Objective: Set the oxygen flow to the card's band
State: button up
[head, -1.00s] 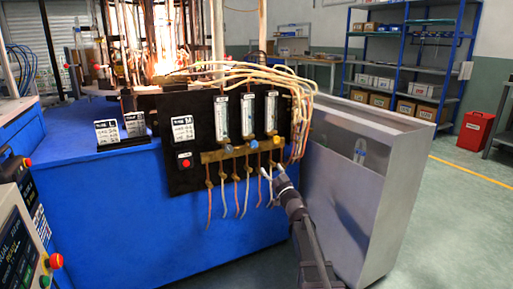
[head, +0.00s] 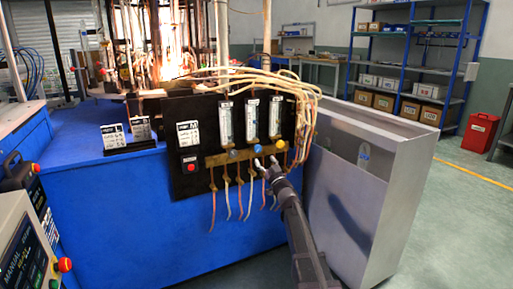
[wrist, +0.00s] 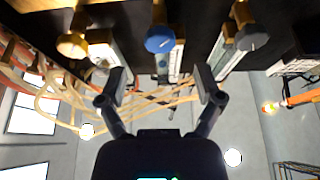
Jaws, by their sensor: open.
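A black gas panel (head: 175,160) carries several clear flow tubes, with knobs on a brass strip below them. The blue knob (head: 257,149) is in the middle, the yellow knob (head: 280,144) right of it and a grey knob (head: 232,155) left of it. My gripper (head: 267,163) is just below the blue knob. In the wrist view, my gripper (wrist: 163,87) is open and empty, its fingers apart and the blue knob (wrist: 160,40) centred beyond them, not between them. A card (head: 188,133) marked M is on the panel; its smaller print and the tube readings are unreadable.
Two more cards (head: 112,136) stand on the blue bench (head: 100,200) left of the panel. Thin hoses hang below the brass strip. Cream hoses (head: 300,90) loop over the panel's right side. A grey metal cabinet (head: 345,210) stands close right of my arm.

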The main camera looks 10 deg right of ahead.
aim_at(259, 150)
jog(key=p+x, duration=0.2)
jog(key=x, duration=0.4)
jog(key=shift+w+r, duration=0.1)
jog(key=shift+w, duration=0.15)
jog(key=c, duration=1.2)
